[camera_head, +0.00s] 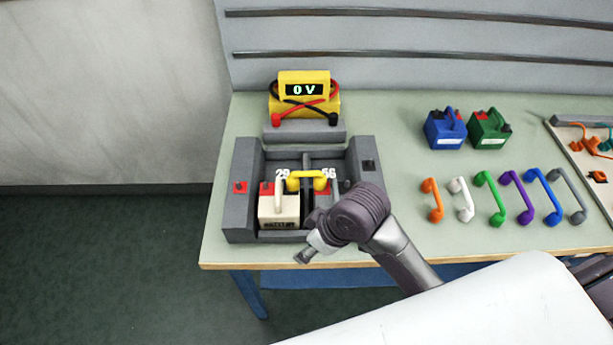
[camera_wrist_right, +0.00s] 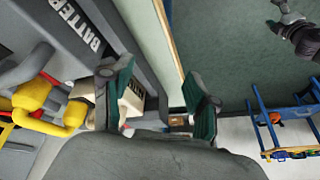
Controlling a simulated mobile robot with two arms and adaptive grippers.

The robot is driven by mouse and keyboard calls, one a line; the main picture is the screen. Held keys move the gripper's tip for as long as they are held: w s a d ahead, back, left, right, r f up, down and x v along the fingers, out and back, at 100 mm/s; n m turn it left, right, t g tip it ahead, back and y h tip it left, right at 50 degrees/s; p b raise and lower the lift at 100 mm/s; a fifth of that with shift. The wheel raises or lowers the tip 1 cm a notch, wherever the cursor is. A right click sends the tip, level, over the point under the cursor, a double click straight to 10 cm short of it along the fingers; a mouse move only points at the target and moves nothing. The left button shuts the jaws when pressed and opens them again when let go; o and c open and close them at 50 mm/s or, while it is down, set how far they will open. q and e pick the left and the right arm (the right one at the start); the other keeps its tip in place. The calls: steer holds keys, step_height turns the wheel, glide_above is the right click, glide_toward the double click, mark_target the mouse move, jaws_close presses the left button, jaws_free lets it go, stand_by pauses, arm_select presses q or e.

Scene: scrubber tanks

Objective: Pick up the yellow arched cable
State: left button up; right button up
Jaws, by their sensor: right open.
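The yellow arched cable (camera_head: 307,178) sits across the grey battery tray (camera_head: 245,215), by a cream battery (camera_head: 278,210); the arch shows clear of any finger. It also shows at the left of the right wrist view (camera_wrist_right: 62,108). My right gripper (camera_head: 308,252) is over the tray's front edge, nearer the front than the cable. In the right wrist view its fingers (camera_wrist_right: 158,98) are apart with nothing held, and the cable is outside them, to the left. A dark arm end (camera_wrist_right: 292,22), seemingly my left gripper, shows at that view's top right; its jaws are unclear.
A yellow meter (camera_head: 303,88) reading 0 V stands behind the tray with red and black leads. Blue (camera_head: 444,130) and green (camera_head: 489,130) batteries and a row of coloured arched cables (camera_head: 485,198) are to the right. Bare table lies between.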

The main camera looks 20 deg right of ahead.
mark_target(316, 172)
steer(key=w+r+n, duration=0.1)
steer(key=w+r, duration=0.1)
steer(key=w, duration=0.1)
steer(key=w+r+n+g, duration=0.1)
steer(key=w+r+n, duration=0.1)
steer(key=w, duration=0.1)
steer(key=w+r+n+h, duration=0.1)
steer(key=w+r+n, duration=0.1)
steer(key=shift+w+a+r+g, duration=0.1)
steer(key=shift+w+a+g, duration=0.2)
steer(key=shift+w+g, duration=0.1)
steer(key=w+d+r+n+g+h, duration=0.1)
steer(key=w+d+r+n+h, duration=0.1)
steer(key=w+d+r, duration=0.55)
steer(key=f, duration=0.2)
steer(key=s+f+p, duration=0.1)
steer(key=f, duration=0.1)
steer(key=s+a+f, duration=0.1)
steer(key=f, duration=0.1)
steer(key=shift+a+f, duration=0.1)
steer(key=shift+f, duration=0.25)
steer(key=shift+f+p, duration=0.55)
steer(key=shift+p, duration=0.1)
step_height(316, 172, down, 4)
steer(key=shift+w+f+p, duration=0.15)
steer(key=shift+f+p, duration=0.05)
steer(key=shift+p, duration=0.45)
steer(key=shift+c, duration=0.3)
jaws_close()
